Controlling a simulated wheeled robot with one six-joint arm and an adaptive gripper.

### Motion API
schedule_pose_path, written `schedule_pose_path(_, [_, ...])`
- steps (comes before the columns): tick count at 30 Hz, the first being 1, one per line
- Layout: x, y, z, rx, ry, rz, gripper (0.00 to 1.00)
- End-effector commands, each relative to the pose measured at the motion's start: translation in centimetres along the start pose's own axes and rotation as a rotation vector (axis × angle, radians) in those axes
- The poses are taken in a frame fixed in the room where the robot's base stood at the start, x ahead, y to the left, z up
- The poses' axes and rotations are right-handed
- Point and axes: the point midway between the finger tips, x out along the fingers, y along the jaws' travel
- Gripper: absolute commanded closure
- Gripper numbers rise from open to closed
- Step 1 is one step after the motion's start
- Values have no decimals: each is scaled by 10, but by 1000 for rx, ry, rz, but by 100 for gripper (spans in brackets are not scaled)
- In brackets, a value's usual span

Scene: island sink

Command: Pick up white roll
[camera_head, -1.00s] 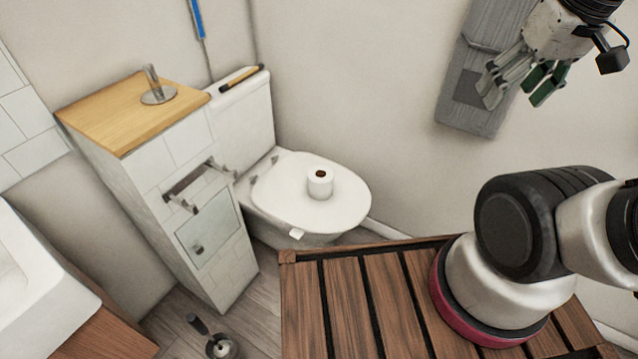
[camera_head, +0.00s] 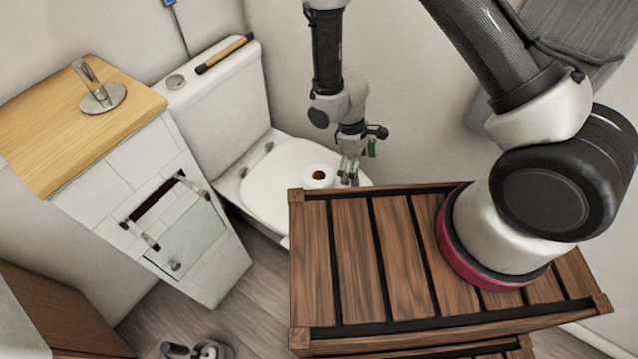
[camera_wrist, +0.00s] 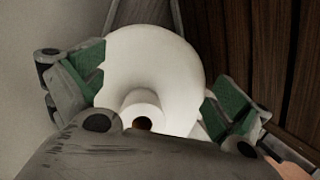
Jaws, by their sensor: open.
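The white roll (camera_head: 318,178) stands upright on the closed toilet lid (camera_head: 268,188), its brown core facing up. In the wrist view the roll (camera_wrist: 143,104) shows low in the middle, partly hidden by my gripper's body. My gripper (camera_head: 350,178) points down over the lid, just right of the roll in the head view. In the wrist view my gripper (camera_wrist: 157,92) has its green-padded fingers spread wide, with nothing held between them. Whether a finger touches the roll cannot be told.
The toilet tank (camera_head: 215,95) stands behind the lid. A tiled cabinet (camera_head: 130,165) with a wooden top and a paper holder (camera_head: 160,210) is to the left. The dark slatted wooden top (camera_head: 370,250) lies in front of the toilet. A wall is behind my arm.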

Motion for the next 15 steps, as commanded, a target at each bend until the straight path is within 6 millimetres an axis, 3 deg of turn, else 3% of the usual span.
schedule_pose_path(1, [28, -5, -17, -60, 35, 3, 0])
schedule_pose_path(3, [53, -9, -51, -143, 140, 16, 0])
schedule_pose_path(6, [54, -7, -94, -218, 289, 43, 0])
schedule_pose_path(10, [48, -5, -120, -264, 389, 66, 0])
schedule_pose_path(15, [63, -5, -132, -275, 408, 71, 0])
